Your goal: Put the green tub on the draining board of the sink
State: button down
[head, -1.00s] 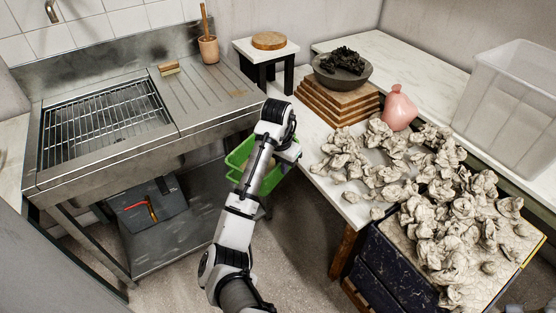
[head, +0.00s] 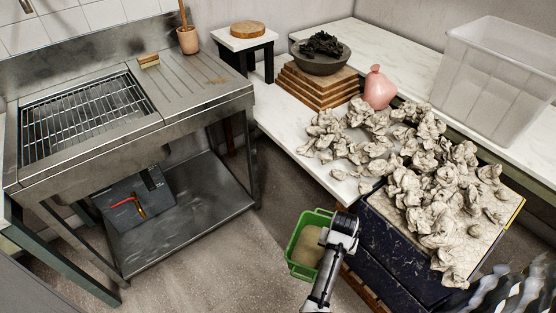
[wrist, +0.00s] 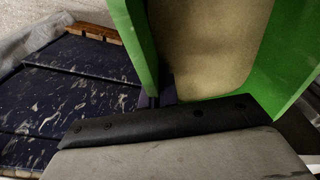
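The green tub (head: 293,250) hangs over the floor at the lower middle of the head view, with something beige inside. My gripper (head: 328,236) is at its right rim. In the wrist view the green tub (wrist: 282,75) fills the upper right, and the dark fingers of my gripper (wrist: 158,97) close on its wall. The tub looks roughly level. The sink (head: 85,118) stands at the left with a wire rack over its basin. Its ridged draining board (head: 205,82) is on the right half, mostly bare.
A wooden brush (head: 148,61) and a terracotta pot (head: 187,40) sit at the draining board's back edge. A small stool (head: 243,42) stands behind it. A white table (head: 275,115) with clay lumps and a dark speckled crate (head: 385,245) are on the right. Floor between is clear.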

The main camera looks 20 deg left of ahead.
aim_at(186, 75)
jog(key=u, duration=0.75)
jog(key=l+u, duration=0.3)
jog(key=u, duration=0.35)
